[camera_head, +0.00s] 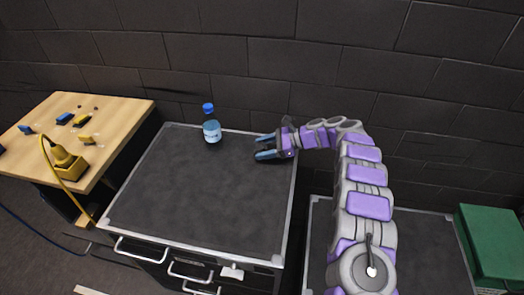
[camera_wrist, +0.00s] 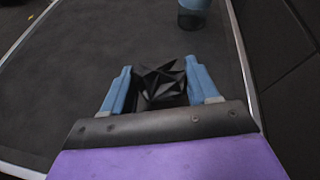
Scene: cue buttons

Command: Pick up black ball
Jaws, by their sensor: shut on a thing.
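My gripper (camera_head: 266,147) is low over the back right part of the dark cabinet top (camera_head: 190,200). In the wrist view, my gripper (camera_wrist: 162,90) has its two blue fingers on either side of a black, faceted ball (camera_wrist: 160,80). The gripper is shut on this black ball. In the head view the ball is hard to make out between the fingers against the dark surface. I cannot tell whether the ball touches the cabinet top.
A clear bottle with a blue cap (camera_head: 211,124) stands left of my gripper near the back edge. A wooden table (camera_head: 110,112) with small tools is at the left. A green box (camera_head: 492,240) is at the far right. The cabinet top's front is clear.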

